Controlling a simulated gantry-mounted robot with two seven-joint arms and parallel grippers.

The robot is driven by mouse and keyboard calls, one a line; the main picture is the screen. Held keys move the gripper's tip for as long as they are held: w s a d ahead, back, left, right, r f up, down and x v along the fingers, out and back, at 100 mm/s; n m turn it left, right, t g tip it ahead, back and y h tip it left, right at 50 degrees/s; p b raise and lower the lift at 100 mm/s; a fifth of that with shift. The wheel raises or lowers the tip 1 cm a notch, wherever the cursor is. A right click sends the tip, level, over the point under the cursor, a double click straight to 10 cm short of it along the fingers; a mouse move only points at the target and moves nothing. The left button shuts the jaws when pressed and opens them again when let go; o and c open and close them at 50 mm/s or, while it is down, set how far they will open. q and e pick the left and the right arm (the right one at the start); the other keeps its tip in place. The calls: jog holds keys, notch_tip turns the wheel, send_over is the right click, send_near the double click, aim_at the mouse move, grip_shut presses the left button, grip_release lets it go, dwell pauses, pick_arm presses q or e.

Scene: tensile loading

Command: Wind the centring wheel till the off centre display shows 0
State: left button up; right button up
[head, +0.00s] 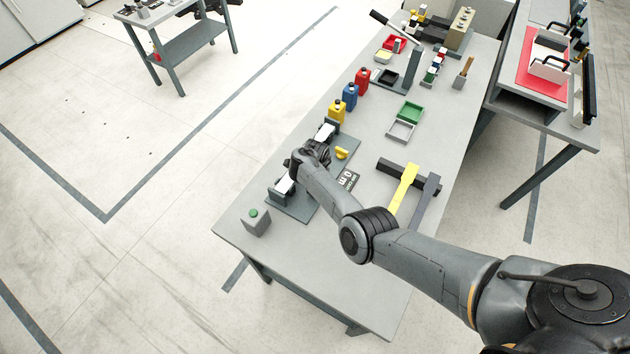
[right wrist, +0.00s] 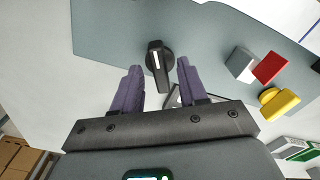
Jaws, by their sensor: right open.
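My right gripper (right wrist: 160,66) is open, with one dark purple finger on each side of a black knob (right wrist: 157,70) with a white line, which looks like the centring wheel. Gaps show between the knob and both fingers; whether they are level with it is unclear. The knob stands on a grey plate (right wrist: 105,38). In the head view my right arm reaches over the rig's base plate (head: 298,208) and hides the knob. A black display (head: 348,180) with white characters lies beside the arm; its reading is too small to be sure of. My left gripper is out of view.
A yellow part (right wrist: 281,104) and a red and white block (right wrist: 268,68) sit right of the knob. A green-button box (head: 256,222) stands at the near table corner. Yellow (head: 404,188) and grey tools lie right of the display. Bottles and trays stand farther back.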

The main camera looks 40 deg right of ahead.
notch_tip(320, 180, up, 11)
jog(key=p, duration=0.3)
jog(key=shift+f, duration=0.2)
dwell(0.3)
